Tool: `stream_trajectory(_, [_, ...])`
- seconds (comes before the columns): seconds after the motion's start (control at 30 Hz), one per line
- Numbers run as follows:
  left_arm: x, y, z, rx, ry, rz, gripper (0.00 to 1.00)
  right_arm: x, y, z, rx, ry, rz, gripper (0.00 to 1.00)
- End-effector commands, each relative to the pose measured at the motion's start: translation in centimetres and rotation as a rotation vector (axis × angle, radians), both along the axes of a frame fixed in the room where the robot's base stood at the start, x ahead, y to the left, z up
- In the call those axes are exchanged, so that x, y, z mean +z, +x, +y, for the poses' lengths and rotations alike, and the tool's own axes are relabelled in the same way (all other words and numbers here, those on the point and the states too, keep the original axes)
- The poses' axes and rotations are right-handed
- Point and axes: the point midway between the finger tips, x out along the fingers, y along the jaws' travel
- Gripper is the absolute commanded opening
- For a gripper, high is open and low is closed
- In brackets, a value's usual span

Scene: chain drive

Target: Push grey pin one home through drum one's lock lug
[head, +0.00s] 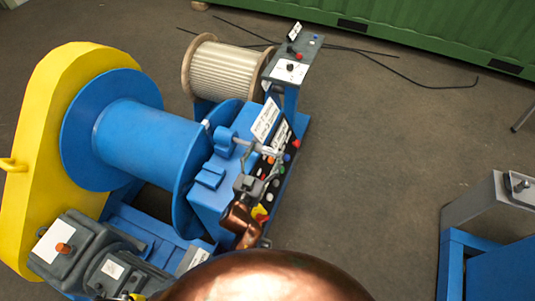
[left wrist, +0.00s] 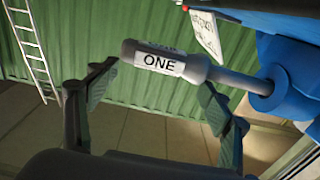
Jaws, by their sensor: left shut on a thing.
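Grey pin one (left wrist: 163,58) has a thick handle with a white "ONE" label. Its thinner shank enters a round blue lug (left wrist: 262,94) at the right of the left wrist view, with a length of shank showing outside. My left gripper (left wrist: 158,76) has one finger by the handle's free end and the other near its shank end, shut on the handle. In the head view the left gripper (head: 264,152) is beside the blue lug (head: 223,139), near blue drum one (head: 150,137). The pin's far end is hidden. My right gripper is not in view.
A yellow guard (head: 45,150) stands left of the drum. A panel with coloured buttons (head: 275,170) lies close by the gripper. A rope drum (head: 222,68) and a control stand (head: 292,62) are behind. Open floor (head: 375,160) lies to the right.

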Motion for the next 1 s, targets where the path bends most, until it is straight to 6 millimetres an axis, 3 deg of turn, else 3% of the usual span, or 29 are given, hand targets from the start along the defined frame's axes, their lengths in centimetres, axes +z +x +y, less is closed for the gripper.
stream_trajectory(1.0, [0.3,0.7,2.2,-0.001,0.000,-0.005,0.34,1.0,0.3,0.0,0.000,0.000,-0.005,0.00])
